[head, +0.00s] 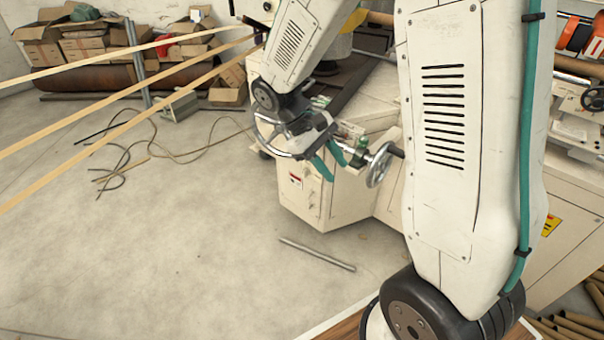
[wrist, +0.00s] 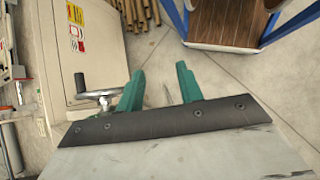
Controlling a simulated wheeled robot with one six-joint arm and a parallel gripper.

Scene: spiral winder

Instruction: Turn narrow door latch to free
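My gripper (head: 331,161) has two teal fingers, set apart with nothing between them. In the head view it hangs beside the cream machine cabinet (head: 345,208), near a metal handwheel (head: 379,165). The wrist view shows the open fingers of my gripper (wrist: 158,80) too, with floor beyond them. A handwheel (wrist: 105,97) with a dark crank knob shows just left of the fingers. A narrow cabinet face (head: 299,197) carries a small warning label. I cannot make out the door latch with certainty in either view.
Tan strips (head: 120,117) stretch across the left. A loose metal rod (head: 317,254) and cables (head: 150,150) lie on the floor. Cardboard boxes (head: 100,45) are stacked at the back. A wood-topped stand (wrist: 228,22) with blue legs shows in the wrist view. The left floor is mostly clear.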

